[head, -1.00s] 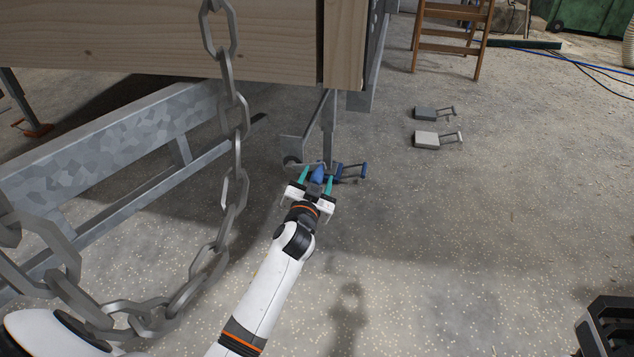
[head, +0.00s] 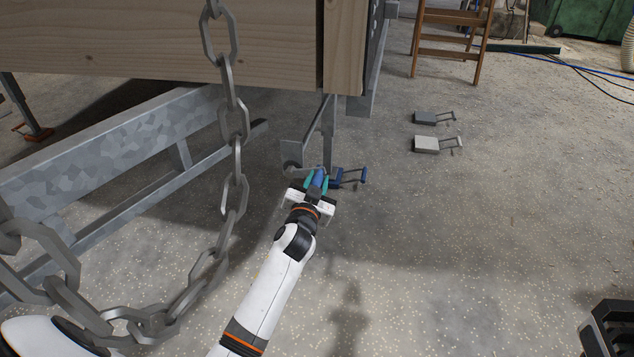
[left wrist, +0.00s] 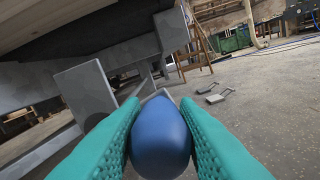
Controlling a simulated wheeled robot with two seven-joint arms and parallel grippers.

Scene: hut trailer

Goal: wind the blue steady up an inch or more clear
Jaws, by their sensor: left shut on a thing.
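The blue steady (head: 337,178) is at the foot of a grey leg (head: 328,130) under the trailer corner, with a blue pad and handle-like part on its right. My left gripper (head: 316,181) is shut on its blue grip (head: 320,176). In the left wrist view the rounded blue grip (left wrist: 161,140) sits between the teal fingers, which touch its sides. Whether the steady's pad touches the floor is too small to tell. My right gripper is not in view.
A chain (head: 235,125) hangs left of my arm. The trailer's wooden beam (head: 150,42) is overhead. A dark pad (head: 425,118) and a pale pad (head: 426,144) lie on the floor to the right. A wooden ladder (head: 449,40) stands behind. Floor to the right is mostly clear.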

